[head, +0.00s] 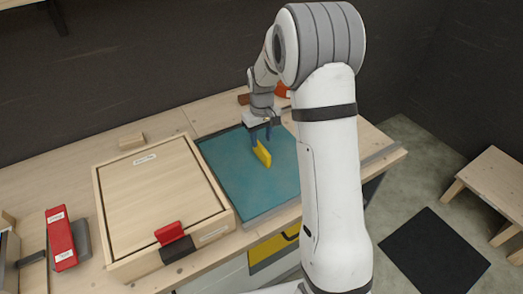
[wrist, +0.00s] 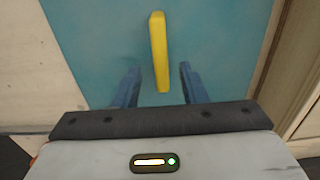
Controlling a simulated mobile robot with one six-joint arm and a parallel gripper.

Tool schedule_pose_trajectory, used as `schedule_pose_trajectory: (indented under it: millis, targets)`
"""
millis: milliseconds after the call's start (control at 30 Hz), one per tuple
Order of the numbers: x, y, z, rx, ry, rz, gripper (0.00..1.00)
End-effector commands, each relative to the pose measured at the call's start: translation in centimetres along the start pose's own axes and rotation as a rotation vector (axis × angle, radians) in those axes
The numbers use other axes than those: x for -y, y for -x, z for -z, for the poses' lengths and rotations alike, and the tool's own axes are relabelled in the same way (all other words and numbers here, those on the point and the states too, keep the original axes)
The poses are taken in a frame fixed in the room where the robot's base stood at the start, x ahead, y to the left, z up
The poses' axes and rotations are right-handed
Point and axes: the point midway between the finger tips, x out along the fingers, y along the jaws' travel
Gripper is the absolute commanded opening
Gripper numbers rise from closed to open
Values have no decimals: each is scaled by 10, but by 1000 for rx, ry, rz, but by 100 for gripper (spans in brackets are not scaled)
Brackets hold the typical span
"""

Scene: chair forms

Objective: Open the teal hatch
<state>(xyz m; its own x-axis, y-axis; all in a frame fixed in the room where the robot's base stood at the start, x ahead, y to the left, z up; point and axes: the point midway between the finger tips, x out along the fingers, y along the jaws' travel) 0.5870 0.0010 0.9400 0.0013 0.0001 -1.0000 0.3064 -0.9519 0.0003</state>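The teal hatch (head: 222,165) is a flat panel lying level in the wooden worktop, and it looks shut. It fills much of the wrist view (wrist: 90,40). A yellow bar handle (head: 262,154) stands up from the hatch and also shows in the wrist view (wrist: 158,45). My gripper (head: 261,140) is over the hatch at the handle. In the wrist view its two blue fingers (wrist: 159,68) are apart, one on each side of the handle's near end, with a gap on both sides. I cannot tell how deep the handle sits between them.
A wooden box with a framed lid (head: 160,190) and a red handle (head: 169,232) stands left of the hatch. A red block (head: 61,238) lies farther left. A small wooden block (head: 131,141) lies behind the box. A yellow-fronted drawer (head: 272,248) is below the worktop.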

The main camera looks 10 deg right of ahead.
Motion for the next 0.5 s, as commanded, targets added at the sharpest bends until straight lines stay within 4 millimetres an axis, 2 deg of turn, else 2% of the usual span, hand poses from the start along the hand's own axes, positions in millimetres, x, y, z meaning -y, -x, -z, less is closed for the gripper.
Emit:
schedule_pose_trajectory:
  millis: [300,500]
  targets:
    - [1,-49,-2,5,1,1,38]
    - [1,-68,-1,3,1,1,38]
